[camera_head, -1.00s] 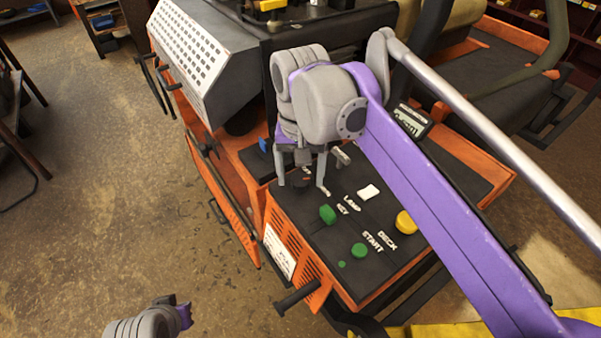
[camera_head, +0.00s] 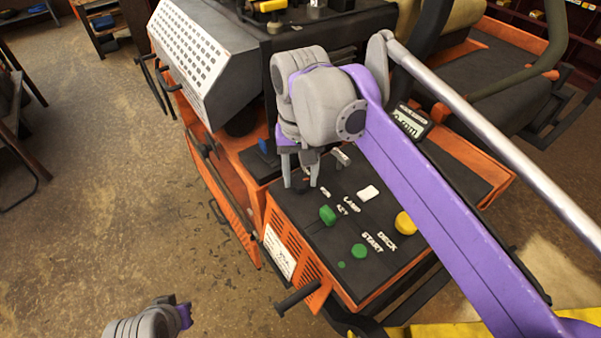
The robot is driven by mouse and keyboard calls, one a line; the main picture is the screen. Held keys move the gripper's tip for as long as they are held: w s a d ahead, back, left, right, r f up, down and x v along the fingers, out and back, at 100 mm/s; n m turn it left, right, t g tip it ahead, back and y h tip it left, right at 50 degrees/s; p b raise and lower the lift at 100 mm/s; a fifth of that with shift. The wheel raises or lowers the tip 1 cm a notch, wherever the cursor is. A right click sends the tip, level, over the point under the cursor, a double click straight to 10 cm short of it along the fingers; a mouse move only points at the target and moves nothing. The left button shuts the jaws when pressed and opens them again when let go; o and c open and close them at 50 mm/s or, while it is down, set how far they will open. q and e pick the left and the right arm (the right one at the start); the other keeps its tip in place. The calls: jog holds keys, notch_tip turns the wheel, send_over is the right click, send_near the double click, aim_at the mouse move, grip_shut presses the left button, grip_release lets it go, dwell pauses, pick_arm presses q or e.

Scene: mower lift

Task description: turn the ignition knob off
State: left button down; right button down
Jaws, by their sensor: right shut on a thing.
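The mower's dark control panel (camera_head: 312,234) is in the middle of the head view. My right gripper (camera_head: 300,187) points down at the panel's back left corner. Its two fingers are closed in on a small dark knob, taken to be the ignition knob, which is almost hidden between them. A small white label (camera_head: 325,192) lies just right of the fingers but is too small to read. Which way the knob is turned cannot be seen. My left gripper (camera_head: 180,308) is at the bottom left, away from the mower; its jaws are not clear.
A small display (camera_head: 410,121) stands behind.

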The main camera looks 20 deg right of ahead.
aim_at(301, 181)
jog(key=n+p, duration=0.1)
jog(key=n, duration=0.4)
jog(key=shift+r, duration=0.1)
pick_arm(q)
jog(key=shift+w+r, duration=0.2)
jog(key=shift+r, duration=0.4)
jog(key=shift+w+r, duration=0.2)
jog(key=shift+r, duration=0.35)
pick_arm(e)
jog(key=n, duration=0.5)
jog(key=shift+n, duration=0.4)
jog(key=shift+c, duration=1.7)
grip_release()
pick_arm(q)
jog(key=shift+w+r+p, duration=0.35)
jog(key=shift+r+p, duration=0.3)
pick_arm(e)
notch_tip(301, 181, up, 11)
pick_arm(q)
jog(key=shift+s, duration=0.1)
pick_arm(e)
jog(key=shift+f, duration=0.25)
